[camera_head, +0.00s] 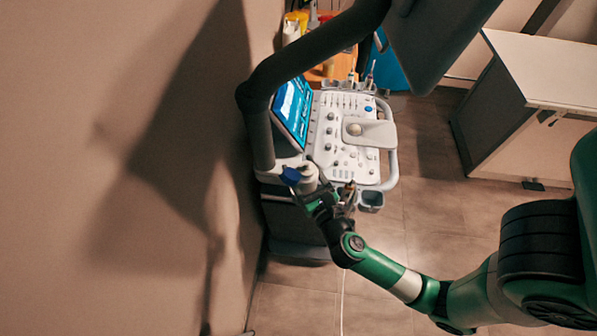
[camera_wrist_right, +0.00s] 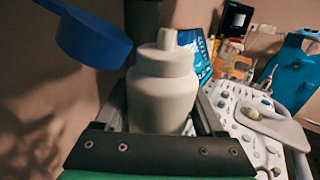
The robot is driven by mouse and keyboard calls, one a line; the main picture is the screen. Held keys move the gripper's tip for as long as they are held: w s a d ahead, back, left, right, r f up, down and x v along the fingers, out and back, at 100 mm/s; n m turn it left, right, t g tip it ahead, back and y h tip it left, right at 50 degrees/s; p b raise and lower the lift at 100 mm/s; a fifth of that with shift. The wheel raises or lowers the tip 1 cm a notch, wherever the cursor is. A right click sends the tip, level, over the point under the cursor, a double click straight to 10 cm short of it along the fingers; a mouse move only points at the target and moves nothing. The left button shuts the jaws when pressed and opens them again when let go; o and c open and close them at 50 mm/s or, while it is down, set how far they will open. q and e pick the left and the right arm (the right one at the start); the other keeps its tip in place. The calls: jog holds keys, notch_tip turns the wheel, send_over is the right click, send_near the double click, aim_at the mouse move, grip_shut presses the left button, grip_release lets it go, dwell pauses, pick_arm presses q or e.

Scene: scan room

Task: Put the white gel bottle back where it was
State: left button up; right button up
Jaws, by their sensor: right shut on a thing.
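The white gel bottle (camera_head: 308,178) is at the near left corner of the ultrasound console (camera_head: 345,140). My right gripper (camera_head: 320,194) is shut on it. In the right wrist view, the white bottle (camera_wrist_right: 163,92) stands upright between the two fingers, its narrow top uppermost. Its base is hidden behind the gripper body, so I cannot tell whether it rests on anything. A round blue piece (camera_head: 290,176) is just left of the bottle; it shows large at the upper left of the right wrist view (camera_wrist_right: 92,38). My left gripper is not in view.
A grey cup holder (camera_head: 371,200) hangs at the console's near right corner. A lit blue touchscreen (camera_head: 293,108) stands at the console's left. A dark monitor arm (camera_head: 262,110) curves over it, close to the wall. A white-topped cabinet (camera_head: 550,72) is at right; the floor between is clear.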

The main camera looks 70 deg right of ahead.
jog(key=w+d+f+b, duration=0.1)
jog(key=d+f+b, duration=0.1)
jog(key=f, duration=0.1)
jog(key=w+d+f+b, duration=0.1)
jog(key=d+f+b, duration=0.1)
jog(key=f, duration=0.2)
jog(key=w+d+f+b, duration=0.1)
jog(key=d+f+b, duration=0.2)
jog(key=shift+w+f, duration=0.3)
jog(key=shift+w, duration=0.1)
jog(key=shift+a+f+b, duration=0.1)
jog(key=shift+f+b, duration=0.3)
jog(key=shift+f, duration=0.05)
